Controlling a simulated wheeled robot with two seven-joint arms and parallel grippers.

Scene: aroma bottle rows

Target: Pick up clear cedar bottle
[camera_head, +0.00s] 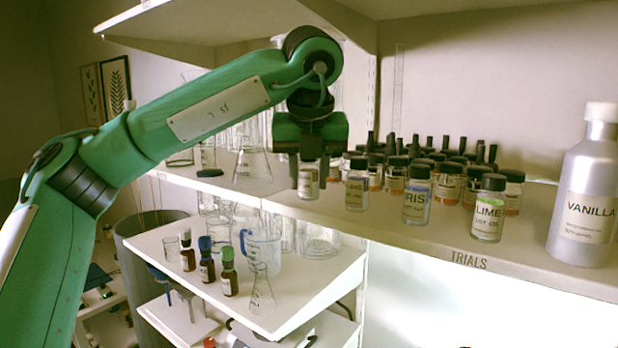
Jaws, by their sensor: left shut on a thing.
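My left gripper (309,168) reaches down from above at the front of the upper shelf and is shut on a small clear bottle (308,187) with a pale label. The fingers hide the bottle's top, and I cannot read its label or tell whether its base touches the shelf. To its right stand similar clear bottles with black caps: one with a blue-purple label (356,193), the IRIS bottle (416,205) and the LIME bottle (488,219). I cannot make out the word cedar on any label. My right gripper is not in view.
Several amber bottles (447,184) with black caps crowd behind the front row on the TRIALS shelf (398,233). A large grey VANILLA bottle (586,200) stands at the right. A glass flask (252,166) is left of my gripper. A lower shelf (305,290) holds glassware and dropper bottles.

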